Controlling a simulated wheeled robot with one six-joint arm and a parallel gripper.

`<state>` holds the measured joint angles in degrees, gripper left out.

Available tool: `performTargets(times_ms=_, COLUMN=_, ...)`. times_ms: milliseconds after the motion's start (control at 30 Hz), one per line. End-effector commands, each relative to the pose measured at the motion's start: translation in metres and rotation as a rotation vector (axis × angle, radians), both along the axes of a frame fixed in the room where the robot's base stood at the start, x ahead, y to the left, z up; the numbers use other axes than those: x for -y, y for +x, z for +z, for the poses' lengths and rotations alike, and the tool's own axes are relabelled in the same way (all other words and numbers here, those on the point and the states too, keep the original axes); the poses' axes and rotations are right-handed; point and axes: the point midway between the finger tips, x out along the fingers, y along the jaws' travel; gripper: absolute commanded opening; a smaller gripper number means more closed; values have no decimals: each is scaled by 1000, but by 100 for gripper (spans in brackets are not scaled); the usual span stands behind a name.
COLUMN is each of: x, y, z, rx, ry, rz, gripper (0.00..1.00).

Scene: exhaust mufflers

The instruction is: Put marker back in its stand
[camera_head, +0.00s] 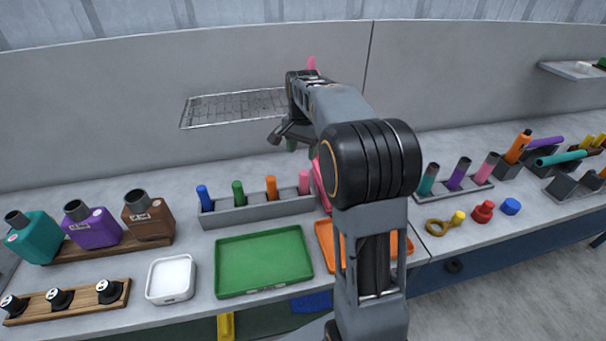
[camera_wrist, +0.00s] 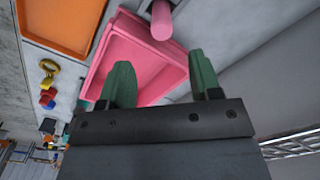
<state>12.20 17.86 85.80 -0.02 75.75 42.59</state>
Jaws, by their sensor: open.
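A long grey stand (camera_head: 258,210) holds blue (camera_head: 204,197), green (camera_head: 238,192), orange (camera_head: 271,187) and pink (camera_head: 304,181) markers upright in the head view. In the wrist view a pink cylinder (camera_wrist: 161,20), seemingly the pink marker, shows at the top beside a pink tray (camera_wrist: 110,72). My gripper (camera_wrist: 160,78) is open, its green fingers apart with nothing held between them. The pink tray lies beyond the fingers. In the head view my gripper is mostly hidden behind my arm, behind the stand's right end. I cannot tell which marker the task means.
A green tray (camera_head: 263,262) and an orange tray (camera_head: 324,240) lie in front of the stand. Coloured bottles (camera_head: 92,228) stand left. Another rack (camera_head: 455,188) with coloured tubes stands right. A wire shelf (camera_head: 232,107) juts from the back wall.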

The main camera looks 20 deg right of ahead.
Motion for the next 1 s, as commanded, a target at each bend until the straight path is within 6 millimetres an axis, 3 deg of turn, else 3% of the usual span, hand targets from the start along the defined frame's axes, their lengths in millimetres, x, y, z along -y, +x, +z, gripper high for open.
performTargets(times_ms=167, x=-32, y=-46, z=21, rx=78, ry=-23, rz=209, gripper=58)
performTargets(times_ms=267, x=-53, y=-85, z=24, rx=134, ry=-47, rz=379, gripper=58)
performTargets(times_ms=400, x=-76, y=-137, z=16, rx=208, ry=-88, rz=604, gripper=58)
performTargets(times_ms=600, x=-94, y=-190, z=-7, rx=285, ry=-143, rz=838, gripper=58)
performTargets(times_ms=800, x=-99, y=-212, z=-22, rx=315, ry=-170, rz=941, gripper=58)
performTargets(times_ms=1000, x=-100, y=-215, z=-24, rx=318, ry=-174, rz=955, gripper=58)
